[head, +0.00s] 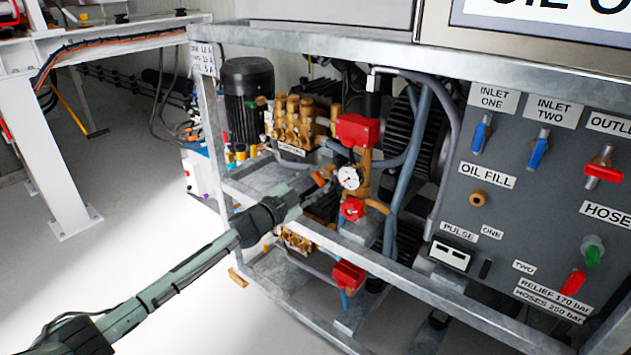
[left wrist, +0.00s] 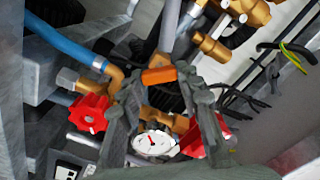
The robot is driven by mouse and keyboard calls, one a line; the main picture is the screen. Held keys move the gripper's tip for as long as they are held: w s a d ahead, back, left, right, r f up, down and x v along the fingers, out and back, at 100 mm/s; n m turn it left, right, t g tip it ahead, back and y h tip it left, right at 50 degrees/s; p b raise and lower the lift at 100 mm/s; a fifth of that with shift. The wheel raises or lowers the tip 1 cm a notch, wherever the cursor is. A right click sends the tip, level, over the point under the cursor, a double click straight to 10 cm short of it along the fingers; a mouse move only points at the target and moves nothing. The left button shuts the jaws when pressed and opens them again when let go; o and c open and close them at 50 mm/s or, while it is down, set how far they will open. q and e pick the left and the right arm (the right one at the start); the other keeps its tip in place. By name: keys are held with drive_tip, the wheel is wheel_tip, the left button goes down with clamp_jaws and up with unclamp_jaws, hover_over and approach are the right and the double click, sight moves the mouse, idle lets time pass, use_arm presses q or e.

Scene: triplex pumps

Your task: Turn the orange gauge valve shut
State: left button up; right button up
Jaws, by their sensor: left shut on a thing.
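The small orange gauge valve handle (head: 319,178) sits just left of the white round pressure gauge (head: 349,177) on the brass pump fittings. In the left wrist view the orange handle (left wrist: 158,76) lies between my fingertips, with the gauge (left wrist: 152,145) below it. My left gripper (head: 318,188) reaches in from the left through the frame and is shut on the handle; its fingers (left wrist: 157,82) partly hide the fittings. The handle's exact angle to the valve body is hard to tell. My right gripper is not in view.
A red knob (head: 352,209) is just below the gauge and a red block (head: 356,130) above it. The galvanised frame rail (head: 340,245) runs below my left gripper. Grey hoses (head: 405,170) stand to the right, beside the labelled panel (head: 520,215).

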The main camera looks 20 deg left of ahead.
use_arm(q)
drive_tip(key=shift+m, duration=1)
drive_tip(key=m, duration=0.2)
drive_tip(key=shift+f+m+b, duration=0.1)
drive_tip(key=shift+m+b, duration=0.2)
drive_tip(key=shift+b, duration=0.05)
drive_tip(key=m, duration=0.3)
drive_tip(key=shift+d+b, duration=0.1)
drive_tip(key=shift+b, duration=0.25)
drive_tip(key=shift+m, duration=0.4)
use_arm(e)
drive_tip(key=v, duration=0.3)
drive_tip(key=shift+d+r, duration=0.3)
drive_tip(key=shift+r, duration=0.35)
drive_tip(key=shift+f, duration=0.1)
use_arm(q)
drive_tip(key=o, duration=1.2)
drive_tip(key=shift+c, duration=0.2)
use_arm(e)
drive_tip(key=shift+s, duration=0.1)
use_arm(q)
drive_tip(key=shift+s, duration=0.1)
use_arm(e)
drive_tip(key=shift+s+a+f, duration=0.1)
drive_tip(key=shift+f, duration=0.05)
